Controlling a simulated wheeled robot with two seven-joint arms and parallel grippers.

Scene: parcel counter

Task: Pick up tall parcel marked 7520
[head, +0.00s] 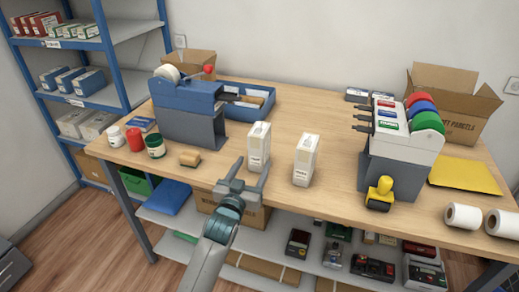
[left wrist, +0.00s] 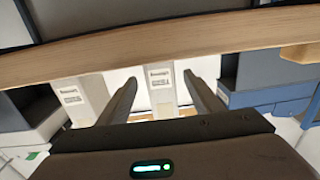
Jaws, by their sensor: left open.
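Two tall white parcels stand upright on the wooden counter (head: 325,130). The left parcel (head: 259,143) and the right parcel (head: 305,158) both carry small printed labels too small to read surely, so I cannot tell which is 7520. My left gripper (head: 251,168) is open and empty at the counter's front edge, just in front of the left parcel. In the left wrist view, which looks upside down, that parcel (left wrist: 162,98) shows between the open fingers (left wrist: 160,78). The other parcel (left wrist: 72,92) shows left of them. My right gripper is out of view.
A grey label-roll stand (head: 395,165) and a yellow-handled tool (head: 381,190) stand at right. The counter behind the parcels is clear.

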